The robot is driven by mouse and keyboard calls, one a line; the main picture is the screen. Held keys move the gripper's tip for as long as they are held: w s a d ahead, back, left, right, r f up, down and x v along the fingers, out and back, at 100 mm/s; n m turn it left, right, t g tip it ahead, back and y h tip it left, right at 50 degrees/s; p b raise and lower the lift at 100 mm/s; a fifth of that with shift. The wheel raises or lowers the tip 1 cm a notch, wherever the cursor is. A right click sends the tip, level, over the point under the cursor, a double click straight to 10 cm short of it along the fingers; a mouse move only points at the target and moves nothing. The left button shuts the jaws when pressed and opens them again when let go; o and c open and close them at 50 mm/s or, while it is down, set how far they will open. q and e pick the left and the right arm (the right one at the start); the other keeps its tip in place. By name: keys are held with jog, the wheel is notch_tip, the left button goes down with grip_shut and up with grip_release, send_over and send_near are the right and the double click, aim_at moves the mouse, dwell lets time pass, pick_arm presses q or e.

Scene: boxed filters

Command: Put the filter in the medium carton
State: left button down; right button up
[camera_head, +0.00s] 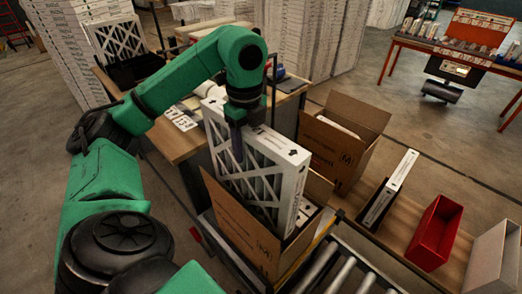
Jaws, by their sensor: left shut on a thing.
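My left gripper (246,125) is shut on the top edge of a white-framed filter (275,146). The filter stands roughly upright, with its lower part inside an open brown carton (240,232), and the front wall hides its bottom edge. I cannot tell whether it touches the carton's floor. A second open carton (335,150), marked M, stands behind and to the right and has something white inside. The marking on the nearer carton is too small to read surely. My right gripper is not in view.
A roller conveyor (345,272) runs at the front. To the right stand a thin white box (390,188), a red bin (434,232) and a grey box (495,258). A wooden table (178,143) lies behind my left arm. Stacked boxes fill the back.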

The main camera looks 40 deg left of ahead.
aim_at(250, 186)
pick_arm(q)
notch_tip(250, 186, down, 8)
jog(key=b, duration=0.4)
jog(key=shift+b, duration=0.35)
notch_tip(250, 186, down, 20)
jog(key=p, duration=0.1)
jog(key=shift+f, duration=0.2)
jog(key=c, duration=0.5)
grip_release()
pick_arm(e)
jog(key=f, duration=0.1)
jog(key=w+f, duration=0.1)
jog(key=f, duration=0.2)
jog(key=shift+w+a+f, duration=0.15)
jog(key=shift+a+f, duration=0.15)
pick_arm(q)
jog(key=shift+r, duration=0.15)
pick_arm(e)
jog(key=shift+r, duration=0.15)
pick_arm(q)
notch_tip(250, 186, up, 13)
jog(key=shift+b, duration=0.65)
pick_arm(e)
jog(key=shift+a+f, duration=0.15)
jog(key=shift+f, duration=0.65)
